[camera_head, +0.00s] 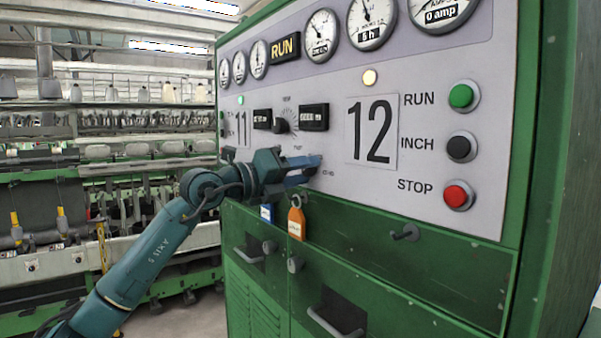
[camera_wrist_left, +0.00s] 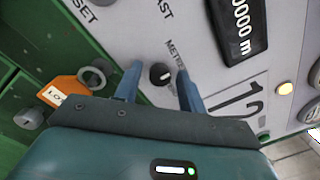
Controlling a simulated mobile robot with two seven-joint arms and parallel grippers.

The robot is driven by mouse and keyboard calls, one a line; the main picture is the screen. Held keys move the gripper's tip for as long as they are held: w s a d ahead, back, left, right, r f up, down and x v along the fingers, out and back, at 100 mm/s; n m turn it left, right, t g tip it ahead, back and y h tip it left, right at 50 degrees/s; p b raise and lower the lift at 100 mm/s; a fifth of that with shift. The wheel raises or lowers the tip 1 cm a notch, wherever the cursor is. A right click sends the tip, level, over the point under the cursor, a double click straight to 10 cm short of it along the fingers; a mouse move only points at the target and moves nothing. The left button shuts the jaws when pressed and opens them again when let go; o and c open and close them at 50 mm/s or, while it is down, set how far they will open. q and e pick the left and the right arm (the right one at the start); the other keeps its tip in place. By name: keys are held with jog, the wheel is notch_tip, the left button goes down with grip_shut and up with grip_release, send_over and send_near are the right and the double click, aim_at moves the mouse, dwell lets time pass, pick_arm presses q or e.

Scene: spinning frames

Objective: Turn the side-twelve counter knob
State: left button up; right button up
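The counter knob is a small round black knob (camera_wrist_left: 160,73) with a pale pointer mark, beside a "METRES" label on the grey panel. The side-twelve counter (camera_head: 314,117) is a black digit window above it; it also shows in the wrist view (camera_wrist_left: 238,28). The large "12" plate (camera_head: 371,133) is to the right. My left gripper (camera_head: 314,166) reaches the panel below the counter. In the wrist view my left gripper's blue fingers (camera_wrist_left: 154,82) are apart, one on each side of the knob, with gaps visible. In the head view the gripper largely hides the knob. My right gripper is not in view.
An orange tag (camera_head: 296,223) hangs below the gripper at a key switch. A larger black selector knob (camera_head: 281,125) is left of the counter. Green, black and red buttons (camera_head: 459,145) are at the right. Green drawers with handles (camera_head: 335,322) lie below.

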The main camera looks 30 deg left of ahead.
pick_arm(q)
jog(key=shift+o, duration=0.4)
jog(key=shift+s+a+f+b, duration=0.2)
jog(key=shift+s+a+b, duration=0.05)
jog(key=shift+s+b, duration=0.15)
jog(key=b+v, duration=0.7)
jog(key=v, duration=0.5)
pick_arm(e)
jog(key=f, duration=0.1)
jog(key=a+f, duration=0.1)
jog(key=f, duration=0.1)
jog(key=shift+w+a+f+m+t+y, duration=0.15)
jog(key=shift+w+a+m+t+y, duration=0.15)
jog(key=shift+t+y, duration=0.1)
pick_arm(q)
jog(key=shift+s+r, duration=0.15)
